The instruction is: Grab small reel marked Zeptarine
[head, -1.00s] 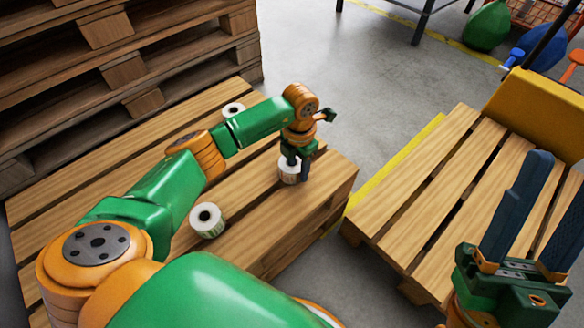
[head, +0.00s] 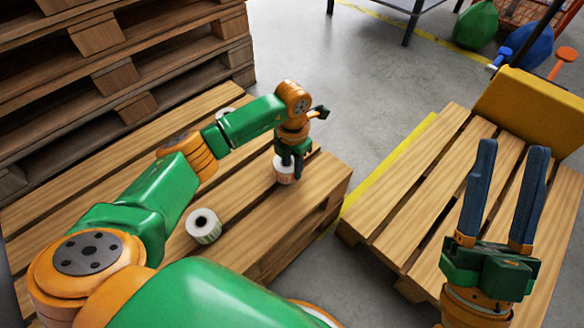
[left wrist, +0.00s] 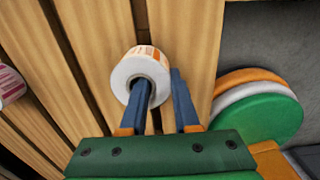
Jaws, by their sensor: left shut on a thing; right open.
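My left gripper (head: 291,161) is shut on the wall of a small white label reel (head: 284,172) near the right edge of the left pallet. In the left wrist view one finger is inside the reel's core and the other is outside; this reel (left wrist: 141,71) has an orange-printed label. A second white reel (head: 204,226) with green print lies nearer on the same pallet. A third reel (head: 224,112) is partly hidden behind my left arm. I cannot read any name on the reels. My right gripper (head: 512,150) is open and empty above the right pallet.
The left pallet (head: 290,222) bears the reels. A tall pallet stack (head: 120,60) stands behind it at left. A right pallet (head: 400,215) lies across a strip of grey floor (head: 350,110). A yellow block (head: 530,108) stands at its far end.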

